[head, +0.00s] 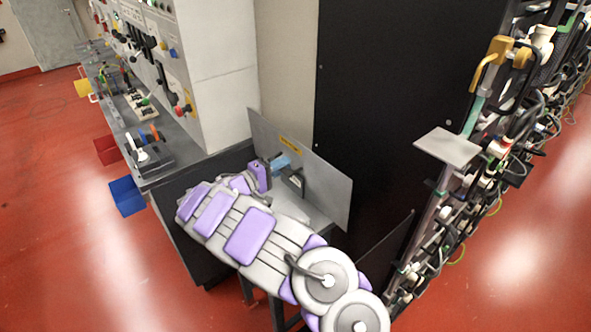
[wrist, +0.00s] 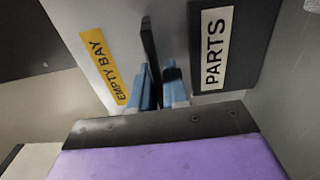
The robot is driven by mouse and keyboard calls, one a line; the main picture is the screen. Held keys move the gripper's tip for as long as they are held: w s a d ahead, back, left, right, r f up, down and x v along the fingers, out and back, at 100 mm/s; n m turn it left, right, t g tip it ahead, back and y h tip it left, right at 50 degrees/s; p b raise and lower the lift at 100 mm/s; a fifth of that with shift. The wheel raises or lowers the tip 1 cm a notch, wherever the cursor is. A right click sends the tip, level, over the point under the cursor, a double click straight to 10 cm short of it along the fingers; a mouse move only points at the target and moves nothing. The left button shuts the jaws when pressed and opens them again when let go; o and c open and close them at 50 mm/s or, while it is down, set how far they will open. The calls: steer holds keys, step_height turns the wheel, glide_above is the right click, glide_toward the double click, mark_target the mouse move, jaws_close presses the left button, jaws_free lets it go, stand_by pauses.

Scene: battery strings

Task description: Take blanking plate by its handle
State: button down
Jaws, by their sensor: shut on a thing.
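The blanking plate (head: 328,188) is a flat grey panel with a yellow label. It stands roughly upright, tilted in the head view, above a low grey surface. In the wrist view the plate (wrist: 110,18) shows its label reading EMPTY BAY. Its black handle (wrist: 149,45) rises between my blue fingertips. My gripper (head: 282,163) is at the plate's near face, with its fingers shut on the handle; they also show in the wrist view (wrist: 160,85). The fingers hide part of the handle. I cannot tell whether the plate's lower edge rests on anything.
A dark panel marked PARTS (wrist: 216,45) is close to the right of my fingers. A tall black cabinet (head: 385,85) stands behind the plate, with cabled battery racks (head: 490,150) at right. A control bench (head: 150,165) is at left. Red floor (head: 60,200) is open at left.

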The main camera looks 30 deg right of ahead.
steer(key=shift+r, duration=0.1)
steer(key=shift+d+r, duration=0.1)
steer(key=shift+r, duration=0.8)
steer(key=shift+r+p, duration=1.2)
steer(key=shift+r, duration=2.8)
steer(key=shift+a, duration=0.25)
